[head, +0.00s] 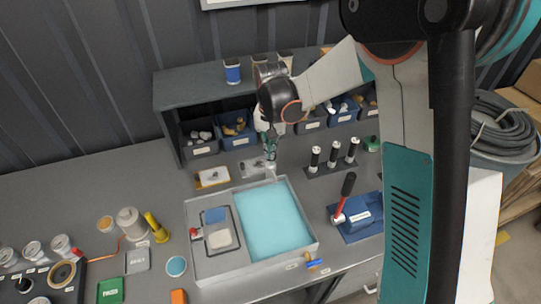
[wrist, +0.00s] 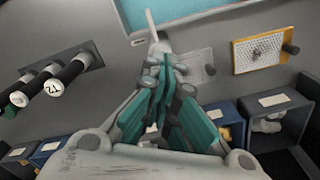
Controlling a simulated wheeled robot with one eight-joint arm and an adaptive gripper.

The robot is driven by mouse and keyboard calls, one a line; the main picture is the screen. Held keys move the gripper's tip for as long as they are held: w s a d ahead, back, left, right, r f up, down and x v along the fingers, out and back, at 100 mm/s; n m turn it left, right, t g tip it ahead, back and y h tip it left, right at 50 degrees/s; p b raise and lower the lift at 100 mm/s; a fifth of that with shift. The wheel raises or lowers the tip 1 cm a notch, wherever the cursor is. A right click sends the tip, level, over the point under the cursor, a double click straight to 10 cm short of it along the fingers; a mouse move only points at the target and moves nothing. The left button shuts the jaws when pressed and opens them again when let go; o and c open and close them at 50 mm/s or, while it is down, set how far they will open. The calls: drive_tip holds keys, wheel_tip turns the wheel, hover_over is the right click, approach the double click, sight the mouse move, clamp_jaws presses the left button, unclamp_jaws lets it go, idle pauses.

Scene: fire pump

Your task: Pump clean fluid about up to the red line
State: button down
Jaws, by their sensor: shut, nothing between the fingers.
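My gripper (head: 269,146) hangs pointing down behind the back edge of the grey basin (head: 190,220). The wrist view shows its teal fingers (wrist: 163,72) closed together and empty. Light blue fluid (head: 272,220) fills the basin's right part, and its edge also shows in the wrist view (wrist: 185,8). A white spout-like part (head: 270,169) stands just below the fingertips at the basin's back edge; it also shows in the wrist view (wrist: 153,28). I cannot tell whether the fingers touch it. No red line can be made out.
Several black cylinders with white caps (head: 333,155) stand right of the gripper. A red-handled tool (head: 344,198) rests at a blue block (head: 361,216). A shelf with bins (head: 238,128) is close behind. Bottles and cups (head: 131,222) stand on the left.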

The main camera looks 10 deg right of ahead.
drive_tip(key=shift+f+b, duration=0.95)
drive_tip(key=shift+f, duration=0.35)
drive_tip(key=shift+r, duration=0.1)
drive_tip(key=shift+r+p, duration=1)
drive_tip(key=shift+r, duration=0.65)
drive_tip(key=shift+f, duration=0.2)
drive_tip(key=shift+f+b, duration=1.35)
drive_tip(key=shift+f, duration=0.2)
drive_tip(key=shift+r, duration=0.1)
